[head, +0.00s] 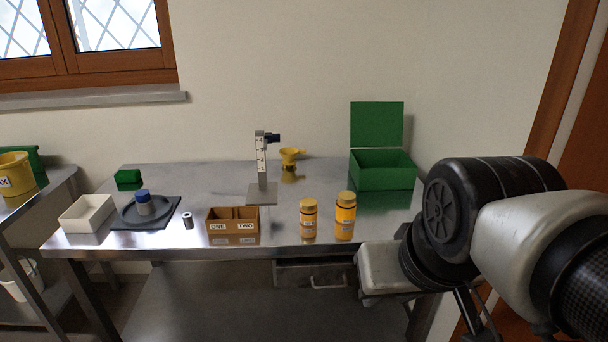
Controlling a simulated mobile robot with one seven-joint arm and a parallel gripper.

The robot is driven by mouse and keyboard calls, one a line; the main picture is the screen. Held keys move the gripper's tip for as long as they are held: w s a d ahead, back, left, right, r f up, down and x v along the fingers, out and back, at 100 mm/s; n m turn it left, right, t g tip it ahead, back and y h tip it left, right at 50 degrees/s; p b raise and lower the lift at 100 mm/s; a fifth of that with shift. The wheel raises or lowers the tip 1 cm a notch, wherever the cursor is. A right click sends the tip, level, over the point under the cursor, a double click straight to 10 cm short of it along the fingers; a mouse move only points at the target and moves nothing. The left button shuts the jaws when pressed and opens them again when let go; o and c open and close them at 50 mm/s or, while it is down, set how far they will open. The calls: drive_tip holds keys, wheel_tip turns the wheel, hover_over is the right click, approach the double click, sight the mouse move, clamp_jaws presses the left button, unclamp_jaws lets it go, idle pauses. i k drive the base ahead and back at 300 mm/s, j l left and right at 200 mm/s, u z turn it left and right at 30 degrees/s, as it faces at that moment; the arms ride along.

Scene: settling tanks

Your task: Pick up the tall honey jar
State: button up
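Two amber honey jars with yellow lids stand upright near the front edge of the steel table, right of its middle. The tall honey jar (345,217) is the right one, a little taller than the shorter jar (308,220) on its left. A small gap separates them. Both carry labels too small to read. My arm fills the right side of the head view, to the right of the jars and apart from them. I cannot make out my gripper's fingers.
On the steel table (215,184) are a two-part box (233,226) marked ONE and TWO, a stand (262,193), a yellow funnel (290,157), an open green box (383,179), a white tray (87,225) and a blue-lidded container (144,204). Free room lies behind the jars.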

sight(345, 214)
drive_tip(key=i+l, duration=0.15)
drive_tip(key=i, duration=0.5)
drive_tip(key=i+l, duration=0.15)
drive_tip(key=i, duration=0.5)
